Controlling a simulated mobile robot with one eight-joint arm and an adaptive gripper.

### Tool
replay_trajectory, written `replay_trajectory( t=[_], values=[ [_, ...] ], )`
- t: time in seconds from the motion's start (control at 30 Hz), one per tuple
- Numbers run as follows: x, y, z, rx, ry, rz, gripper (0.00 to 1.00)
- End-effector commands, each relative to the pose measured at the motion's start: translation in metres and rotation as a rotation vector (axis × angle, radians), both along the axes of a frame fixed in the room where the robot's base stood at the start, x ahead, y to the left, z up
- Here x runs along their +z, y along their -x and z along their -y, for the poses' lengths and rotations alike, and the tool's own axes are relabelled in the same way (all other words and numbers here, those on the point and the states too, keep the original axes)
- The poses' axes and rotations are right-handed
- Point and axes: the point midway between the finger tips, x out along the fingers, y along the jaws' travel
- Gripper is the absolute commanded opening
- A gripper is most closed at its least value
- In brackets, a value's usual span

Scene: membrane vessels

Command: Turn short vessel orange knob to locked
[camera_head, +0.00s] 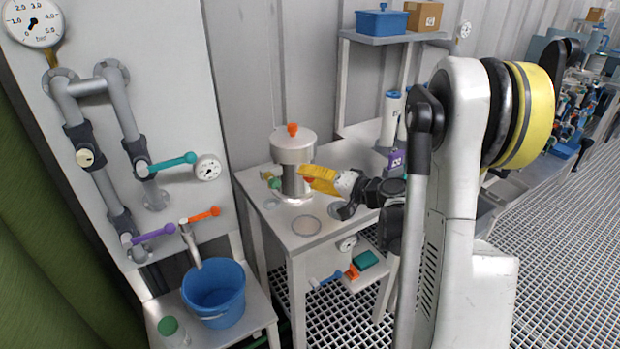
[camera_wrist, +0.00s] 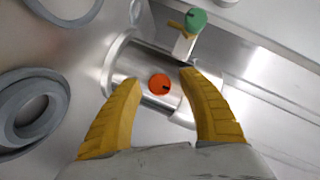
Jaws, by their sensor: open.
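The short vessel (camera_head: 293,150) is a metal body with a wide domed lid on the table. An orange knob tops the lid, and a second orange-red knob (camera_head: 308,178) shows on its side by my fingertips, partly hidden. In the wrist view a round orange knob (camera_wrist: 158,84) with a dark mark toward its right sits on the metal cylinder (camera_wrist: 125,62). My gripper (camera_head: 312,177) has yellow fingers and reaches the vessel's side from the right. In the wrist view my gripper (camera_wrist: 160,80) is open, its fingertips either side of the knob; contact cannot be told.
A green knob (camera_wrist: 195,20) on a small fitting is close to the cylinder. A white column with a blue cap (camera_head: 390,115) stands behind. A blue bucket (camera_head: 215,292) is at lower left.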

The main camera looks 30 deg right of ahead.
Motion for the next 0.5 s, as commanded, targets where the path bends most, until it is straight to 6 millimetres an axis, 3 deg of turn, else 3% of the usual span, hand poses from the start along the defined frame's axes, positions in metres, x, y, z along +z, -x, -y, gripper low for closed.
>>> replay_trajectory(
  t=[0.17,0.5],
  values=[
    [0.005,0.019,0.009,-0.003,-0.001,0.001,0.48],
    [0.020,0.086,0.034,-0.004,0.001,0.000,0.48]
  ],
)
